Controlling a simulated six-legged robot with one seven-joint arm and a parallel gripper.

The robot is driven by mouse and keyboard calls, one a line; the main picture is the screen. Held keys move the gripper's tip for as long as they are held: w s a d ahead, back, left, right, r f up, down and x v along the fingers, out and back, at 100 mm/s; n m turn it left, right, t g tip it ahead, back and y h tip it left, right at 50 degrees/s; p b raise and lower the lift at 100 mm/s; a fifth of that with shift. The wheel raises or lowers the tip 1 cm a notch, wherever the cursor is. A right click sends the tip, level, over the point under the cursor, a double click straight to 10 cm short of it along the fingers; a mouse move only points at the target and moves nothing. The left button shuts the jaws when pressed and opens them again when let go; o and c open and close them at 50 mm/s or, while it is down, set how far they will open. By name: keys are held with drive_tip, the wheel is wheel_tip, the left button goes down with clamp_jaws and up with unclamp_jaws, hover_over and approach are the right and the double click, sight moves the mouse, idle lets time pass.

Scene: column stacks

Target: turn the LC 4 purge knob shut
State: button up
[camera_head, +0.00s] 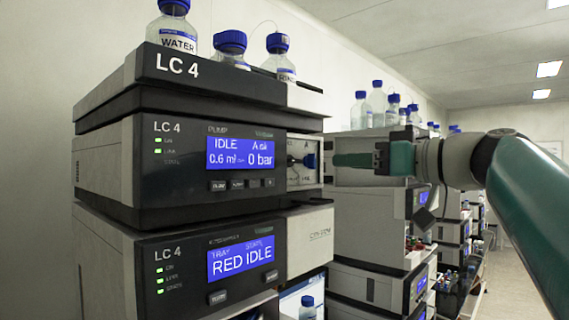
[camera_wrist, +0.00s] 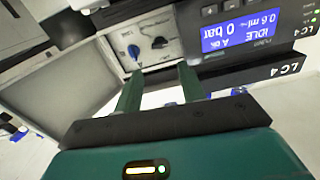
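The LC 4 pump module (camera_head: 200,165) has a light valve panel on its right side. A blue knob (camera_head: 309,161) sticks out of that panel, beside a black knob (camera_head: 292,160). In the wrist view, which is upside down, the blue knob (camera_wrist: 134,51) is left of the black knob (camera_wrist: 160,43). Which of them is the purge knob I cannot read. My gripper (camera_head: 337,160) is right of the panel, its green fingers pointing at it. In the wrist view my gripper (camera_wrist: 161,70) is open and empty, fingers apart, short of both knobs.
The pump display (camera_head: 240,154) reads IDLE, 0.6 ml and 0 bar. Bottles with blue caps (camera_head: 229,45) stand on top of the stack. A lower module (camera_head: 205,265) shows RED IDLE. More instrument stacks (camera_head: 365,235) stand behind, to the right.

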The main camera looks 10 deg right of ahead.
sight(293, 161)
drive_tip(key=x, duration=1.1)
drive_tip(key=shift+w+a+f, duration=0.1)
drive_tip(key=shift+w+a, duration=0.05)
drive_tip(key=shift+w, duration=0.15)
drive_tip(key=c, duration=0.7)
